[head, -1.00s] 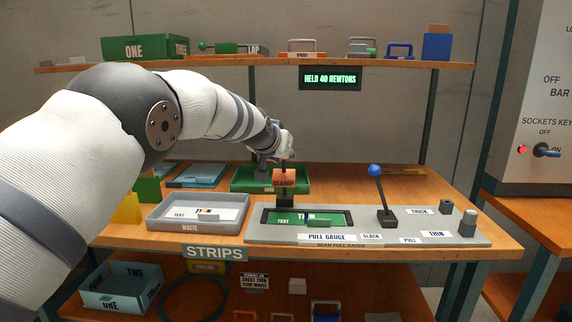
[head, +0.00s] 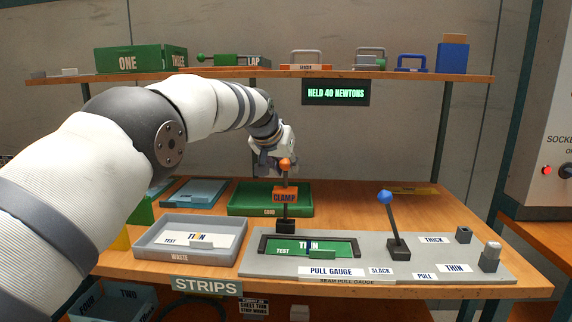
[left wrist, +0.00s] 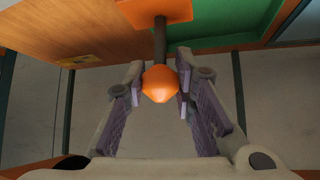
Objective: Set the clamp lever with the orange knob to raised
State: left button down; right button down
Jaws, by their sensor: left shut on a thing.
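The clamp lever (head: 285,210) stands about upright at the back left of the pull gauge (head: 420,262). It carries an orange CLAMP label, and its orange knob (head: 285,163) is at the top. My left gripper (head: 276,163) is at the knob, reaching in from behind and above. In the left wrist view the knob (left wrist: 160,84) sits between the two fingertips, with the lever shaft running up from it. The gripper is shut on the knob. A green strip marked THIN (head: 290,247) lies in the gauge below. My right gripper is out of view.
A blue-knobbed lever (head: 390,215) leans on the gauge to the right. A grey WASTE tray (head: 180,254) stands at left and a green tray (head: 270,212) behind the lever. A display (head: 335,92) reads HELD 40 NEWTONS. The table's back right is mostly clear.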

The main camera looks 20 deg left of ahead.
pick_arm(q)
jog(key=c, duration=1.3)
grip_release()
jog(key=shift+w+f, duration=0.1)
jog(key=v, duration=1.2)
